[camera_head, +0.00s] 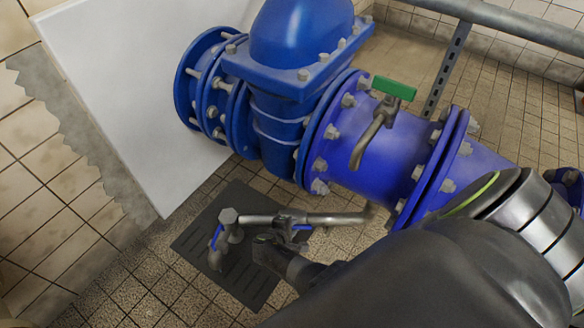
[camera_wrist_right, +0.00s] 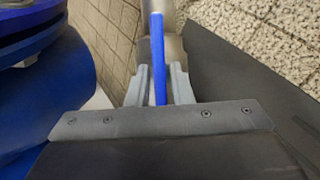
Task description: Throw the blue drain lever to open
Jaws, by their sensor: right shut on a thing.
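The blue drain lever (camera_wrist_right: 158,50) is a narrow blue bar in the right wrist view. It stands between the two grey fingers of my right gripper (camera_wrist_right: 160,84), with grey metal behind its far end. In the head view, my right gripper (camera_head: 290,224) is at the grey drain pipe (camera_head: 343,218) below the big blue pipe, shut on the lever. A little blue of the lever (camera_head: 302,229) shows there; the gripper hides most of it, so its angle to the pipe is unclear. My left gripper is not in view.
A grey tap (camera_head: 229,230) with a blue strip ends the drain pipe, above a dark floor grate (camera_head: 192,238). A green-handled valve (camera_head: 394,88) sits on the large blue pipe (camera_head: 385,140). A white panel (camera_head: 125,100) stands at the left.

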